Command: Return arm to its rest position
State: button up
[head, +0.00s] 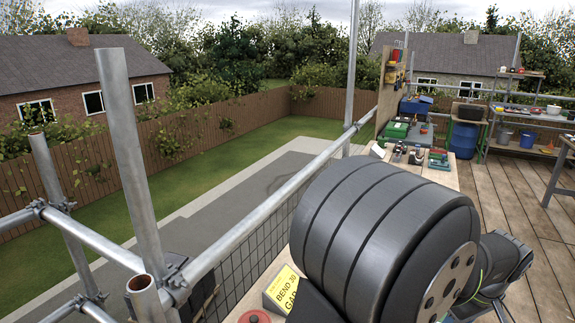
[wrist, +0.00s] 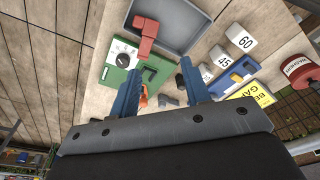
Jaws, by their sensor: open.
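My gripper (wrist: 160,70) shows in the wrist view as two blue fingers spread well apart, with nothing held between them. It is above a wooden bench top (wrist: 75,25); the height is hard to judge. Beyond the fingertips are a green device with a dial (wrist: 121,57), a red block-shaped part (wrist: 144,36) and a grey tray (wrist: 190,12). An orange item (wrist: 143,97) shows partly behind the left finger. In the head view my own dark arm link fills the lower right, and the gripper is out of sight.
White blocks marked 60 (wrist: 240,36) and 45 (wrist: 219,55), a yellow card (wrist: 255,94) and a red washers tub (wrist: 300,68) lie to the right. Scaffold poles (head: 125,150) and a rail (head: 270,220) stand left of my arm. Wooden decking (head: 500,200) is open at right.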

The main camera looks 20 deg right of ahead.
notch_tip(320, 180, up, 7)
jog(key=s, duration=0.1)
jog(key=f, duration=0.5)
jog(key=w+f, duration=0.1)
jog(key=f, duration=0.5)
jog(key=w+f, duration=0.1)
jog(key=f, duration=0.5)
jog(key=shift+w, duration=0.25)
notch_tip(320, 180, up, 7)
jog(key=w+a+r+m, duration=0.1)
jog(key=w+a+r, duration=0.15)
jog(key=w, duration=0.65)
jog(key=w+a+r, duration=0.1)
jog(key=w+a, duration=0.2)
jog(key=w, duration=0.6)
jog(key=w+a+r+m, duration=0.1)
jog(key=w+a, duration=0.1)
jog(key=w, duration=0.8)
jog(key=shift+m, duration=0.6)
jog(key=w+a+r, duration=0.2)
jog(key=w+a, duration=0.5)
jog(key=a, duration=0.1)
jog(key=w+a+r, duration=0.2)
jog(key=w+a, duration=0.5)
jog(key=a, duration=0.1)
jog(key=w+a+r, duration=0.2)
jog(key=w+a, duration=0.5)
jog(key=a, duration=0.1)
jog(key=shift+w+a, duration=0.2)
jog(key=shift+a, duration=0.05)
